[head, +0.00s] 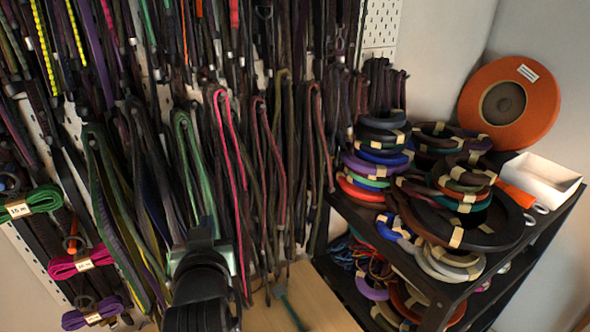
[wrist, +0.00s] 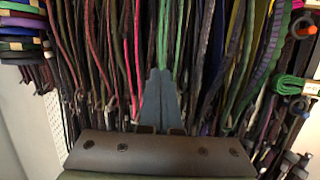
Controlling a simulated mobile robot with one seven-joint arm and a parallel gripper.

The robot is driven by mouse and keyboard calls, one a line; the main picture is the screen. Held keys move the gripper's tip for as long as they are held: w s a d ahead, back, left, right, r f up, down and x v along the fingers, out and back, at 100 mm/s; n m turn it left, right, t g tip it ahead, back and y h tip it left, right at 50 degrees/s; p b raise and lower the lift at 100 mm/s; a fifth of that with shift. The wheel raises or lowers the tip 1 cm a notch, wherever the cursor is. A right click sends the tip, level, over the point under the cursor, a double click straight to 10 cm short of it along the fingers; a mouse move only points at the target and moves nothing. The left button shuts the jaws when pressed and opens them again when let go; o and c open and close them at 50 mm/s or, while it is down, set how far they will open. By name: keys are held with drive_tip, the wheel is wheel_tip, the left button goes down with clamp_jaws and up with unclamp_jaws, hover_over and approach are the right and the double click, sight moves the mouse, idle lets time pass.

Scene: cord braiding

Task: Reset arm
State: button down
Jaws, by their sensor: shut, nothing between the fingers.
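My gripper (head: 203,232) is at the bottom centre of the head view, in front of the hanging cords (head: 225,150). In the wrist view its two fingers (wrist: 160,85) are together and empty. They point at the cords, with a green cord (wrist: 166,35) just beyond the tips. I cannot tell whether the tips touch it. My arm hides part of the cords and the wooden surface below.
A dark shelf (head: 395,262) on the right carries stacked coils (head: 380,150), an orange spool (head: 510,100) and a white box (head: 540,178). Green (head: 35,202) and pink (head: 80,263) bundles hang at left. A wooden surface (head: 310,300) lies below.

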drive_tip(key=d+r+m+t+b, duration=0.15)
drive_tip(key=d+r+t, duration=0.35)
drive_tip(key=r, duration=0.7)
drive_tip(key=s+d+r+t+h+b, duration=0.1)
drive_tip(key=s+d+r+t, duration=0.3)
drive_tip(key=s+r, duration=0.4)
drive_tip(key=s+d+r+m+t+h+b, duration=0.1)
drive_tip(key=s+d+r+t+h+b, duration=0.1)
drive_tip(key=s+d+r, duration=0.5)
wheel_tip(320, 180, up, 6)
drive_tip(key=shift+s+f+t+h+b, duration=0.15)
drive_tip(key=shift+s+t+h+b, duration=0.15)
drive_tip(key=shift+s+t+h, duration=0.55)
drive_tip(key=shift+w+m+y, duration=0.15)
drive_tip(key=shift+m+y, duration=0.1)
